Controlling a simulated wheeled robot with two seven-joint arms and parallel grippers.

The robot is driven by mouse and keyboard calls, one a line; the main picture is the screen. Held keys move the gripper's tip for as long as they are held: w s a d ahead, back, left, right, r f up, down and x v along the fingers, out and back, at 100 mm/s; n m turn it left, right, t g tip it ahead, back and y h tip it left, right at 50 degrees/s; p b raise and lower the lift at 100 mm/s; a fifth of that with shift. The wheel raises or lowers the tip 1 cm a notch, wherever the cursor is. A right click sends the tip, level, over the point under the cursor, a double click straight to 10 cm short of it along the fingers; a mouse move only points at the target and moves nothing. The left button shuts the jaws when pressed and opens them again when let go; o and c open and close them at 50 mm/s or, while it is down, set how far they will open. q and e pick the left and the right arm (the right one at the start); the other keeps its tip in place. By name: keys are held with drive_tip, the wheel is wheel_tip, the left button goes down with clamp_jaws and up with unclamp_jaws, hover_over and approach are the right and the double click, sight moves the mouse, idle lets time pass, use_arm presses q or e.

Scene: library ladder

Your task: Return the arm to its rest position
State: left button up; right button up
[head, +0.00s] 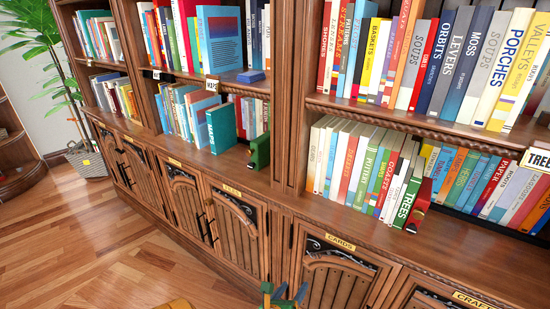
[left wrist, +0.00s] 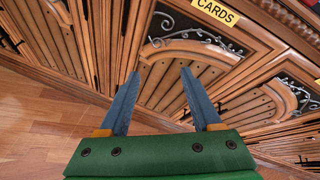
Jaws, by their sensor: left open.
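My left gripper (head: 285,291) shows at the bottom edge of the head view, low in front of the wooden bookcase. Only the tips and a bit of green show there. In the left wrist view its two blue fingers (left wrist: 160,90) are spread apart with nothing between them. Behind them are the cabinet doors with the yellow CARDS label (left wrist: 216,11), which also shows in the head view (head: 341,242). The fingers seem clear of the doors. My right gripper is not in view.
Rows of books (head: 365,165) fill the shelves above the cabinets. A counter ledge (head: 270,196) juts out above the doors. A potted plant in a basket (head: 87,160) stands at the far left. The wooden floor (head: 110,245) at the left is mostly clear.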

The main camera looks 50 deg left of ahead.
use_arm(q)
drive_tip(key=shift+s+a+f, duration=0.15)
drive_tip(key=shift+s+f, duration=0.05)
drive_tip(key=shift+w, duration=0.1)
drive_tip(key=s+d+f+n+g, duration=0.1)
drive_tip(key=s+f+n+g, duration=0.4)
drive_tip(key=s+f+n, duration=0.45)
drive_tip(key=s+d+f+n+g+h, duration=0.2)
drive_tip(key=s+d+f+n, duration=0.3)
drive_tip(key=s, duration=0.4)
drive_tip(key=s+d+f+n+g+h, duration=0.3)
drive_tip(key=s+d+f+n, duration=0.3)
drive_tip(key=s+n, duration=0.2)
drive_tip(key=shift+s+d+f+n+g, duration=0.25)
drive_tip(key=shift+s+d+n+g, duration=0.1)
drive_tip(key=shift+n, duration=0.1)
